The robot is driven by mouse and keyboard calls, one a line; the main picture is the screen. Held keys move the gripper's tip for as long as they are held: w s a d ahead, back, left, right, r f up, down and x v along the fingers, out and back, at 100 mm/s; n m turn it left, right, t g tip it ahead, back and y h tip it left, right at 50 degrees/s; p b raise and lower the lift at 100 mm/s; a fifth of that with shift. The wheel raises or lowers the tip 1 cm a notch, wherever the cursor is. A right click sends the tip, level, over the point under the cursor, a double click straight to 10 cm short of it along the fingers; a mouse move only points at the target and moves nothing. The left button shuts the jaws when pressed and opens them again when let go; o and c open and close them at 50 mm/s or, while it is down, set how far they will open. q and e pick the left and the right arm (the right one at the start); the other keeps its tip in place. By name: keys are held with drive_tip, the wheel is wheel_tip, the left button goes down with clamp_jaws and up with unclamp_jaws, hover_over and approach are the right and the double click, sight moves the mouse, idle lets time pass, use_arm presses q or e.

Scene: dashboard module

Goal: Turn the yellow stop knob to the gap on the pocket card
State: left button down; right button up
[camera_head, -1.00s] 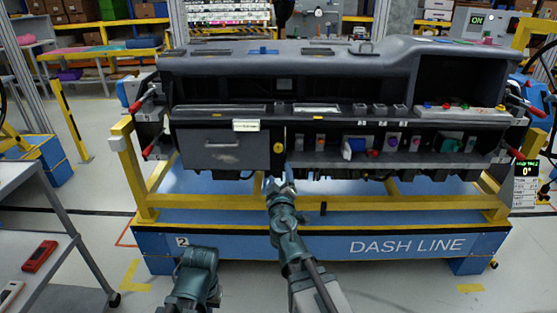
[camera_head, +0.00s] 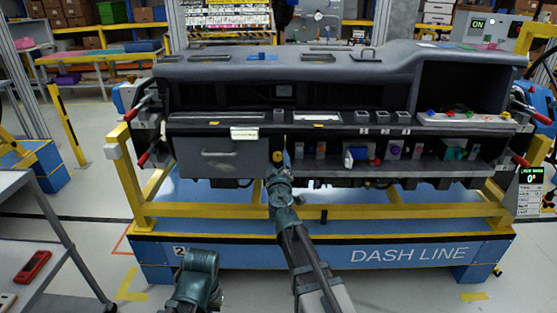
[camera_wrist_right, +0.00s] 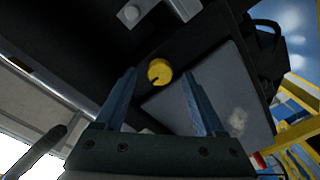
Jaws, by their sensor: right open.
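The yellow stop knob (camera_head: 278,156) sits on the dark dashboard front, just right of the grey drawer panel (camera_head: 232,160). In the right wrist view the knob (camera_wrist_right: 159,72) shows a dark notch toward its lower left. My right gripper (camera_head: 279,169) is just below and in front of the knob. In the wrist view its two blue fingers are open, one on each side of the knob, with no visible contact. A small white card (camera_head: 244,134) is on the dashboard above the drawer's right end; its print is too small to read. My left gripper does not show, only part of that arm.
A small display (camera_head: 530,178) at the right reads 0°. The dashboard's lower shelf holds several coloured parts right of the knob. A yellow frame rail (camera_head: 400,211) runs below the dashboard. A grey cart (camera_head: 40,220) with a red device (camera_head: 33,266) stands at the left.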

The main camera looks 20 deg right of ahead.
drive_tip(key=shift+w+d, duration=0.15)
drive_tip(key=shift+w, duration=0.35)
clamp_jaws()
drive_tip(key=shift+n, duration=0.4)
drive_tip(key=n, duration=0.3)
drive_tip(key=shift+n, duration=0.4)
drive_tip(key=shift+n+p, duration=0.4)
drive_tip(key=shift+n, duration=1.5)
drive_tip(key=shift+s+n, duration=0.1)
drive_tip(key=shift+n, duration=0.2)
